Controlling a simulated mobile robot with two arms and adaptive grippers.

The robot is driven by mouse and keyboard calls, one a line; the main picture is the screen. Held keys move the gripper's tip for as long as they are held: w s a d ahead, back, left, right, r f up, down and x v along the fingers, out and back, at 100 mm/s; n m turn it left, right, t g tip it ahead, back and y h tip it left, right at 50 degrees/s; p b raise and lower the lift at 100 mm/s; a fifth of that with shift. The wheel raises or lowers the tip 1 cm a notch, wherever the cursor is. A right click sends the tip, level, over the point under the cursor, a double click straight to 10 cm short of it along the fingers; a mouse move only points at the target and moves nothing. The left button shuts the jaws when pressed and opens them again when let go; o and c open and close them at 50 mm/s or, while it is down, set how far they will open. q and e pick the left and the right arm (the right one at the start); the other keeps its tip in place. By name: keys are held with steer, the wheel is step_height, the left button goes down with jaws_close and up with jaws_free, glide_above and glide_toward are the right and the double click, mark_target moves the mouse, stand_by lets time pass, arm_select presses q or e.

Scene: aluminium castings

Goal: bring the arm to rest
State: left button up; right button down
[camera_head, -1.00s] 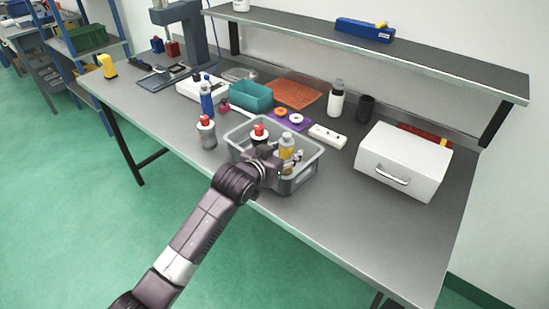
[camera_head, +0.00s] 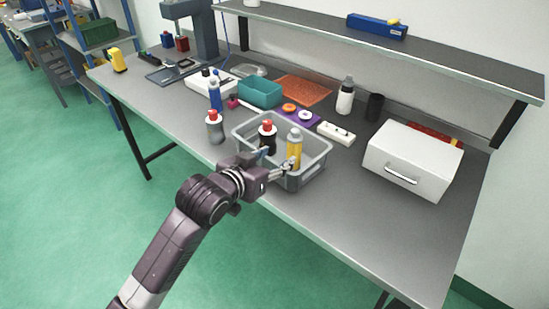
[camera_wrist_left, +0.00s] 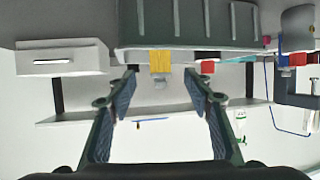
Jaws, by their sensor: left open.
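My left gripper (camera_head: 276,161) is at the near side of the grey tote (camera_head: 246,157), its fingers pointing at the bottles. In the left wrist view the two fingers (camera_wrist_left: 160,84) are spread apart with nothing between them. A yellow bottle with a white cap (camera_head: 294,150) and a dark bottle with a red cap (camera_head: 267,138) stand upright in the tote. The wrist picture is upside down and shows the tote (camera_wrist_left: 190,25) at the top, with the yellow bottle (camera_wrist_left: 160,61) just past the fingertips. My right gripper is in neither view.
On the bench, a grey red-capped bottle (camera_head: 214,128) and a blue bottle (camera_head: 215,95) stand left of the tote. A white box with a handle (camera_head: 412,165) stands to its right. A teal bin (camera_head: 260,93) is behind. The green floor in front is open.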

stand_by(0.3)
arm_select(q)
steer(key=s+a+f+n+g+y, duration=0.1)
steer(key=s+a+f+g+y, duration=0.1)
steer(key=s+a+f, duration=0.4)
steer(key=s+a+f+n+g+y, duration=0.1)
steer(key=s+a+f+g, duration=0.1)
steer(key=s+f, duration=0.7)
steer(key=s+a+f+n+g+y, duration=0.1)
steer(key=s+a+f+g, duration=0.2)
steer(key=s, duration=0.6)
steer(key=s+a+f+g+y, duration=0.25)
steer(key=s+a, duration=0.25)
steer(key=s, duration=0.5)
step_height(320, 180, down, 26)
steer(key=s+f, duration=0.1)
steer(key=s+a+f+g, duration=0.1)
steer(key=s+a+f, duration=0.2)
steer(key=s+f, duration=1.3)
steer(key=shift+s+h, duration=0.35)
steer(key=shift+s, duration=0.3)
